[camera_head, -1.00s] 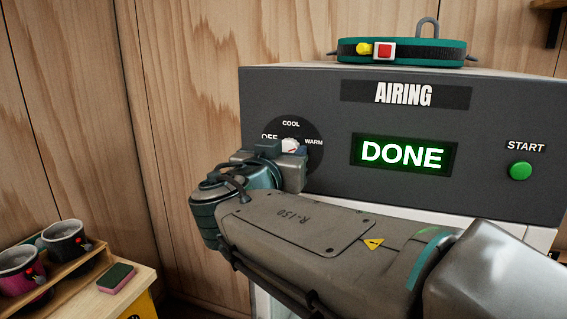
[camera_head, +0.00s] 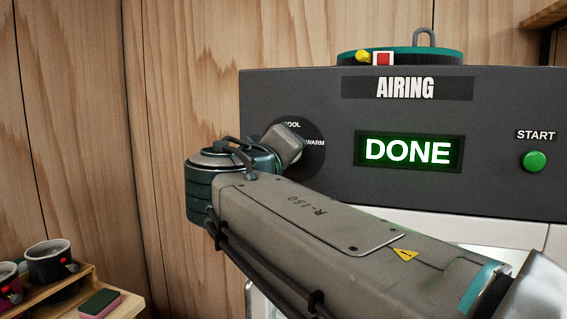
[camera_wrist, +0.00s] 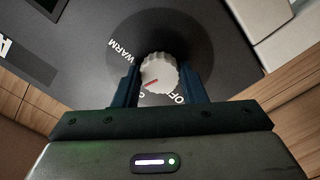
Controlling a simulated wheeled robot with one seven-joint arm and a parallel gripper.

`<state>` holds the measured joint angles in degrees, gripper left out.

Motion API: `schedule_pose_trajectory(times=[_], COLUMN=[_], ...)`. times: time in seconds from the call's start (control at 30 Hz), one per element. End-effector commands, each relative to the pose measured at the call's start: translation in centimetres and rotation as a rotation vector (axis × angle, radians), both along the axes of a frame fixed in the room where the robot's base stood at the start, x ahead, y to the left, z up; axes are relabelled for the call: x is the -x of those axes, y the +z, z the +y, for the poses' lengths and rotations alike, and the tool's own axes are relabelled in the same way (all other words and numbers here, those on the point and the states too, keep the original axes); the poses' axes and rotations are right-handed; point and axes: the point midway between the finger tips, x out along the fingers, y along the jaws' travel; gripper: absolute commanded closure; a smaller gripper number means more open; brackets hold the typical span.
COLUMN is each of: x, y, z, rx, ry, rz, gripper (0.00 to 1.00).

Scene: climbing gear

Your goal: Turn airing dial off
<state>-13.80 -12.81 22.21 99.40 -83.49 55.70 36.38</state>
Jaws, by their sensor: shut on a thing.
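The airing dial (camera_head: 314,158) is a round dark plate on the grey front of the airing cabinet, left of the DONE display. In the wrist view its white ridged knob (camera_wrist: 161,70) sits between the two dark fingers of my gripper (camera_wrist: 162,82), which is shut on it. The knob's red mark points to the lower left, toward the partly hidden COOL label. WARM reads at the upper left, and part of OFF shows at the lower right. In the head view my gripper (camera_head: 284,142) is tilted and covers the knob and the OFF label.
The display (camera_head: 408,152) glows green with DONE. A green START button (camera_head: 534,161) is at the right. A teal-and-black round item (camera_head: 440,55) lies on the cabinet top. Wooden wall is behind.

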Motion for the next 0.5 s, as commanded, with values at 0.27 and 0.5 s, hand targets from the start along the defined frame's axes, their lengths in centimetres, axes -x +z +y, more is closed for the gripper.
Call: schedule_pose_trajectory(times=[0.27,0.5], x=[-0.01,0.0], y=[-0.05,0.03], z=[0.03,0.03], rx=[0.248,0.462], ry=[0.0,0.0], rz=[0.09,0.168], gripper=[0.85,0.85])
